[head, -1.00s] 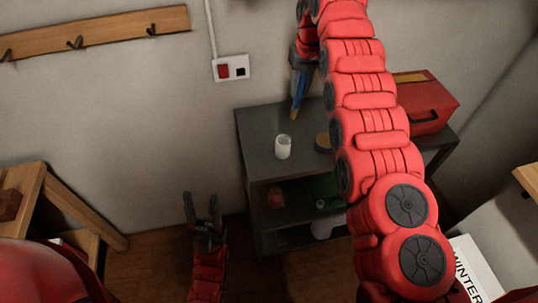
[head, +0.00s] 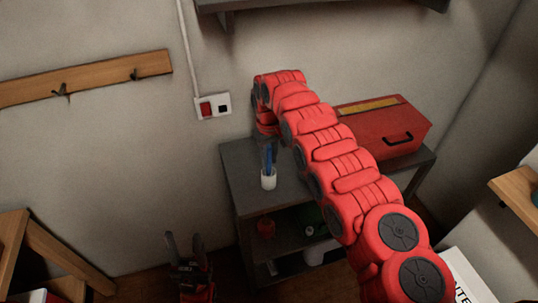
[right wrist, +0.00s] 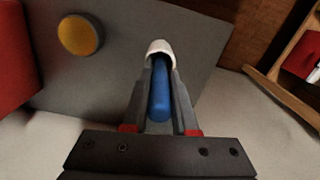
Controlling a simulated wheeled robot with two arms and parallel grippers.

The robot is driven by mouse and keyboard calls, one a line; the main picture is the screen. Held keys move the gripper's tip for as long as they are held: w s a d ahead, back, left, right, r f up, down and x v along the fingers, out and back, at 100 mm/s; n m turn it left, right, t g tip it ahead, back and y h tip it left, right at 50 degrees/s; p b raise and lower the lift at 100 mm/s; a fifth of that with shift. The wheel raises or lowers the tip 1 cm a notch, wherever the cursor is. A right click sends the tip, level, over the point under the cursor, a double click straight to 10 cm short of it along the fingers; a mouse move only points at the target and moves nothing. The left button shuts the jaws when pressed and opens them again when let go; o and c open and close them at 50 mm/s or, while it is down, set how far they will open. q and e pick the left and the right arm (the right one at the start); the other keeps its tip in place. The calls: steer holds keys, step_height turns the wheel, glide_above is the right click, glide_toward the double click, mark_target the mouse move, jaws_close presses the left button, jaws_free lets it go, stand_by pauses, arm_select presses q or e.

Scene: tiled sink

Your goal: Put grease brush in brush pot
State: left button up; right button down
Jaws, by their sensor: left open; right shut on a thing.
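The grease brush has a blue handle (head: 268,158), which also shows in the right wrist view (right wrist: 160,97). My right gripper (head: 269,147) is shut on the handle and holds it upright over the white brush pot (head: 268,181). The handle's lower part meets the pot's opening, and the bristle end is hidden, seemingly inside. The right wrist view shows the pot's white rim (right wrist: 160,47) just beyond the fingertips. The pot stands on the grey shelf unit's top (head: 241,178). My left gripper (head: 184,250) is open and empty, low at the left of the unit.
A red toolbox (head: 385,125) stands on the unit's right side. A round yellow-topped tin (right wrist: 80,34) stands on the top in the right wrist view. Lower shelves hold a red item (head: 266,228) and a green item. A grey wall shelf (head: 330,10) hangs above.

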steer(key=shift+d+f, duration=0.1)
steer(key=shift+f, duration=0.1)
steer(key=shift+f+b, duration=0.15)
steer(key=shift+b, duration=0.15)
steer(key=c, duration=0.7)
jaws_free()
